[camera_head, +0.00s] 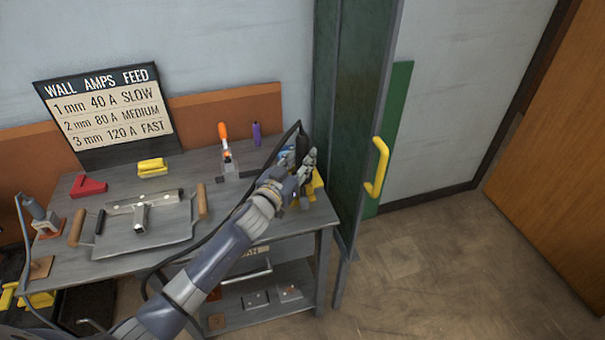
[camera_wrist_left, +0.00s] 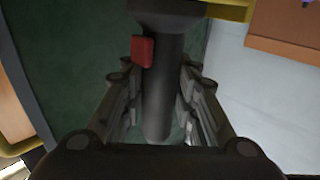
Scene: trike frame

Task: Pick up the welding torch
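The welding torch (camera_head: 303,144) is dark and stands upright in a yellow holder (camera_head: 317,184) at the right end of the grey workbench. Its black handle (camera_wrist_left: 160,95) with a red trigger (camera_wrist_left: 143,52) fills the middle of the left wrist view. My left gripper (camera_head: 298,160) reaches over the bench to the torch. Its fingers (camera_wrist_left: 160,105) stand on either side of the handle and look open, with a narrow gap on the trigger side. The fingers partly hide the torch in the head view. My right gripper is not in view.
A green cabinet or screen (camera_head: 357,90) with a yellow handle (camera_head: 377,168) stands close right of the torch. The bench also holds an orange-handled clamp (camera_head: 225,142), a purple cylinder (camera_head: 257,134), a yellow block (camera_head: 152,167) and a two-handled metal frame (camera_head: 150,243). A black cable runs along the arm.

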